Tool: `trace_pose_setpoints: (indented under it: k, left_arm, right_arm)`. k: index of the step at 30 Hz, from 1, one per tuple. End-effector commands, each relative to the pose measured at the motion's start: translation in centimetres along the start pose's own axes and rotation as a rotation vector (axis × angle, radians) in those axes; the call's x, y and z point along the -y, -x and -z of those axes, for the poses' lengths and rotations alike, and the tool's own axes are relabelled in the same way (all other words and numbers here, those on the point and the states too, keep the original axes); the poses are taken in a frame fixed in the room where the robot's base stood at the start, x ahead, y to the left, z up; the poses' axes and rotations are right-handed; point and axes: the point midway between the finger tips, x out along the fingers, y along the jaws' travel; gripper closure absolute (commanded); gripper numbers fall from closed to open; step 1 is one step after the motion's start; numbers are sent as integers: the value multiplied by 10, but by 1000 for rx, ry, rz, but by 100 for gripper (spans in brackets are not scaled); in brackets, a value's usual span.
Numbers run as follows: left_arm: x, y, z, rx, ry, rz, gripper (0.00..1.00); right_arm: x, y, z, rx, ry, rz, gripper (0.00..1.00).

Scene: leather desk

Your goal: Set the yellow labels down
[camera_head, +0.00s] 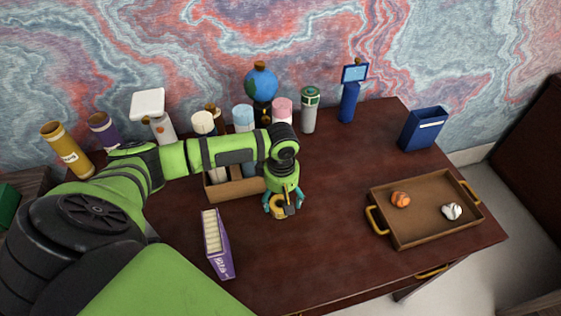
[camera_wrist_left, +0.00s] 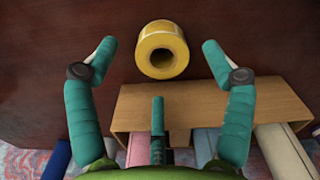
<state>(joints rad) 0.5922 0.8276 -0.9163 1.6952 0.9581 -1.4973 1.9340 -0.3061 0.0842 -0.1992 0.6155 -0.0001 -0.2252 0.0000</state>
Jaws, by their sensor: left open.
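The yellow labels are a yellow roll (camera_head: 279,212) on the dark red-brown desk, just in front of the wooden box. In the left wrist view the roll (camera_wrist_left: 160,36) shows its round hole and sits between and slightly beyond my fingertips, with a gap on each side. My left gripper (camera_head: 284,203) is right above and around the roll in the head view. Its teal fingers (camera_wrist_left: 157,50) are spread open and touch nothing that I can see. The underside of the roll is hidden. My right gripper is not in view.
The wooden box (camera_head: 234,190) with upright tubes stands close behind the roll. A purple box (camera_head: 221,257) stands front left. A brown tray (camera_head: 427,233) with gold handles holds an orange and a white crumpled ball. Bare desk (camera_head: 325,225) lies between the roll and the tray.

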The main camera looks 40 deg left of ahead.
Motion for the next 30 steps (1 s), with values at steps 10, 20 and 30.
trace_pose_setpoints:
  k: [10,20,30]
  left_arm:
    - [1,-43,4,-2,1,0,18]
    - [1,-46,4,-2,0,-2,50]
    - [1,-45,4,-2,0,-1,78]
  right_arm:
    - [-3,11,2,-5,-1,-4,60]
    - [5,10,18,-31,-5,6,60]
    - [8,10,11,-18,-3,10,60]
